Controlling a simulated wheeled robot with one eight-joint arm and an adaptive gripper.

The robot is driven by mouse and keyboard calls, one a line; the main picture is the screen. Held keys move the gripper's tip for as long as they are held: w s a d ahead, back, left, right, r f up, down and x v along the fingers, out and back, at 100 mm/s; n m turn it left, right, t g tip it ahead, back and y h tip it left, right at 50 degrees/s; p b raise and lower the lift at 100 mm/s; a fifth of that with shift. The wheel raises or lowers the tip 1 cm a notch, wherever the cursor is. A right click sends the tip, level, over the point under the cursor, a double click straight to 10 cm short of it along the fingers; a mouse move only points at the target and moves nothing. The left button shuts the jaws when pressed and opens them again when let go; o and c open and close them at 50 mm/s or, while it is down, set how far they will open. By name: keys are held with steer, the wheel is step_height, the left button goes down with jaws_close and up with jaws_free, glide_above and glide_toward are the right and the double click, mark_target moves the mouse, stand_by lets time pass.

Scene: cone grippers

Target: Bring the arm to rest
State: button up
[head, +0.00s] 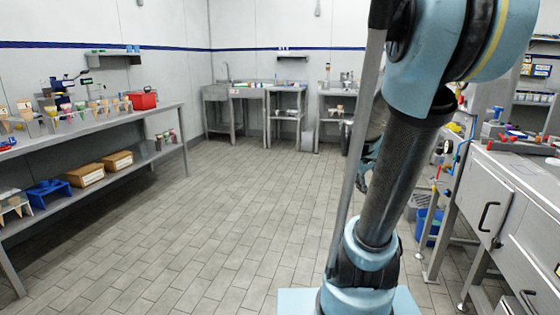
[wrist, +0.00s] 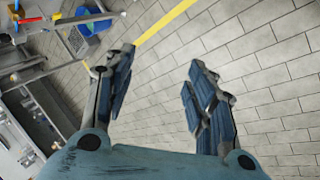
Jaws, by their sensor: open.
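My gripper (wrist: 160,95) is open and empty in the wrist view, with its two blue-padded fingers spread apart over the tiled floor. In the head view my arm stands on the right, folded upward from its base. Part of my gripper (head: 367,165) shows behind the arm there, mostly hidden by the arm link. Nothing touches the fingers.
A long metal bench (head: 90,128) with cones, a red box (head: 142,99) and cardboard boxes on its lower shelf runs along the left. Sinks (head: 233,92) stand at the back wall. A metal cabinet (head: 500,205) is close on the right. A blue bucket (head: 430,226) stands beside it. The middle floor (head: 225,210) is clear.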

steer(key=s+a+f+m+y, duration=0.2)
steer(key=s+a, duration=0.4)
steer(key=s, duration=0.3)
steer(key=s+a+f+m+g+y, duration=0.1)
steer(key=s+a+f+m+y, duration=0.1)
steer(key=s+a+f, duration=0.3)
steer(key=s+a, duration=0.2)
steer(key=s, duration=0.1)
steer(key=shift+s+a+m+y, duration=0.15)
steer(key=shift+s+m+y, duration=0.15)
steer(key=shift+s+y, duration=0.1)
steer(key=shift+w+f, duration=0.15)
steer(key=shift+w, duration=0.25)
stand_by(0.8)
